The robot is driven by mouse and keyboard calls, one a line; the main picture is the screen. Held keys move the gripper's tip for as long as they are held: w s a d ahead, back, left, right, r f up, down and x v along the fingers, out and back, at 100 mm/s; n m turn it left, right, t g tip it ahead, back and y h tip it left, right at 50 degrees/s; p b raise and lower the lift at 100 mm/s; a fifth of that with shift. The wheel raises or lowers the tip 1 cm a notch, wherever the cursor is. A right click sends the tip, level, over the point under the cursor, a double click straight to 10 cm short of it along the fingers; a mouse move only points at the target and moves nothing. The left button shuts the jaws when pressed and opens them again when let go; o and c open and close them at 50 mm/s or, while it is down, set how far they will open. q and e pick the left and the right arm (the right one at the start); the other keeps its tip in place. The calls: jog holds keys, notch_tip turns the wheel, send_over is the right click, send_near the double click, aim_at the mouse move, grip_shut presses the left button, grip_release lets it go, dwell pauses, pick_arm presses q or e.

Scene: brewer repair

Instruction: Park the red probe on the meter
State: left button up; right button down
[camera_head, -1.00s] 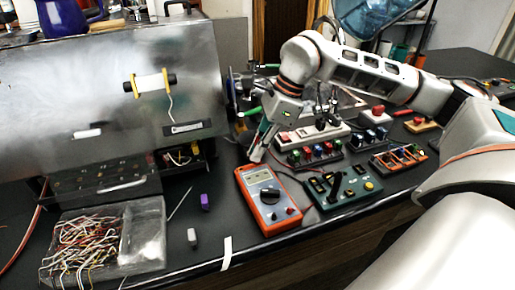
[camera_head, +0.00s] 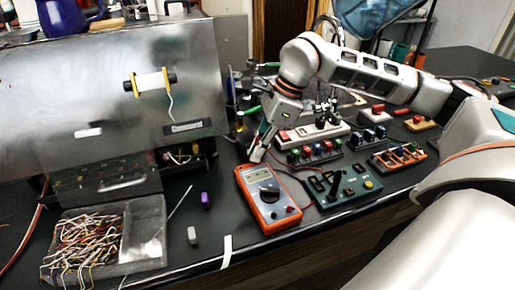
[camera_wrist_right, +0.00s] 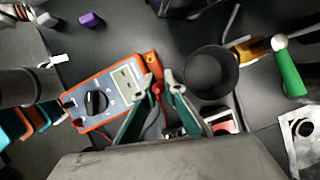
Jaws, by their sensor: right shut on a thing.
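The orange-rimmed meter (camera_head: 282,213), with a grey face and black dial, lies on the black bench near its front edge. It also shows in the right wrist view (camera_wrist_right: 117,82). My right gripper (camera_head: 257,155) is low at the meter's far end. In the right wrist view its fingertips (camera_wrist_right: 161,82) are beside the meter's display end, shut on the red probe (camera_wrist_right: 158,89). Only a small red part shows between the fingers; the rest is hidden. I cannot tell whether the probe touches the meter. My left gripper is not in view.
A green-black switch board (camera_head: 345,192) stands close right of the meter, with more boards behind it. A purple block (camera_head: 205,200) and a grey block (camera_head: 192,235) lie to the left. A clear tray of wires (camera_head: 142,232) is at the front left, below the metal brewer housing (camera_head: 70,75).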

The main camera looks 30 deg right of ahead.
dwell(0.3)
jog(key=c, duration=2)
grip_release()
jog(key=v, duration=1.2)
jog(key=shift+a, duration=0.1)
